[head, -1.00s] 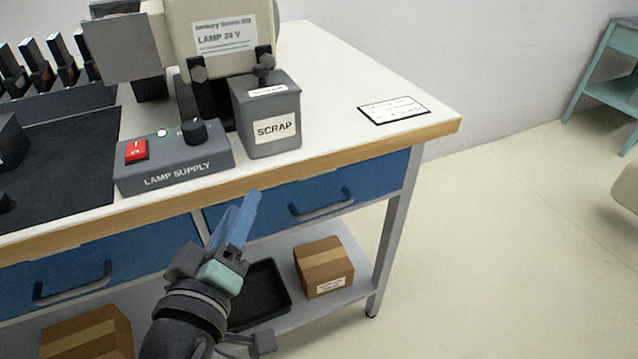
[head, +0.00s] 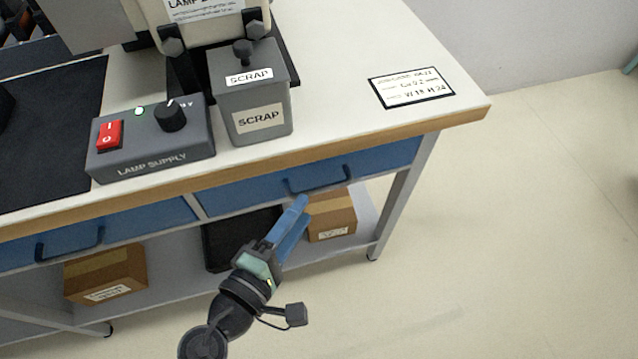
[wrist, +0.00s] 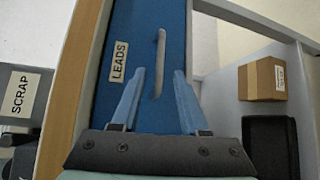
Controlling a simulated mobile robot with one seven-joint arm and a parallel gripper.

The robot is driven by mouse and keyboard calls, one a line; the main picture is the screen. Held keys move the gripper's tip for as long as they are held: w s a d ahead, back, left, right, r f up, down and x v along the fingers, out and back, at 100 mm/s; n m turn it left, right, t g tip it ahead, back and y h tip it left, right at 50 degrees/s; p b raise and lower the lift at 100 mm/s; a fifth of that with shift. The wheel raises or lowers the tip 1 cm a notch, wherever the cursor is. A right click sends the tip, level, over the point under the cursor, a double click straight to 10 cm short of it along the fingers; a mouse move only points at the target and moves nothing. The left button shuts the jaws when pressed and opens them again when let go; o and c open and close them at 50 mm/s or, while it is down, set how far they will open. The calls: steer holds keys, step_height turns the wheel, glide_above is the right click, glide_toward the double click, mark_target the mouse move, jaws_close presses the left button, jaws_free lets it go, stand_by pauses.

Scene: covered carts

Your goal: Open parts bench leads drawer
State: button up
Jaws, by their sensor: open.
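The leads drawer (wrist: 120,110) is a blue front under the bench top, with a white LEADS label (wrist: 118,60) in the wrist view. It looks shut. In the head view the same drawer front (head: 245,193) is on the right side of the bench. Its dark bar handle (head: 318,181) also shows in the wrist view (wrist: 159,62). My gripper (head: 302,208) has blue fingers, open and empty, just in front of and below the handle. In the wrist view the fingers (wrist: 157,72) point along the drawer front, with the handle's near end between them.
A second blue drawer (head: 120,222) is to the left. The bench top (head: 350,50) holds a grey SCRAP bin (head: 252,100), a lamp supply box (head: 150,140) and a card (head: 412,87). Cardboard boxes (head: 332,218) stand on the lower shelf. Floor at right is clear.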

mark_target(318, 188)
steer(key=x, duration=0.7)
jaws_close()
stand_by(1.3)
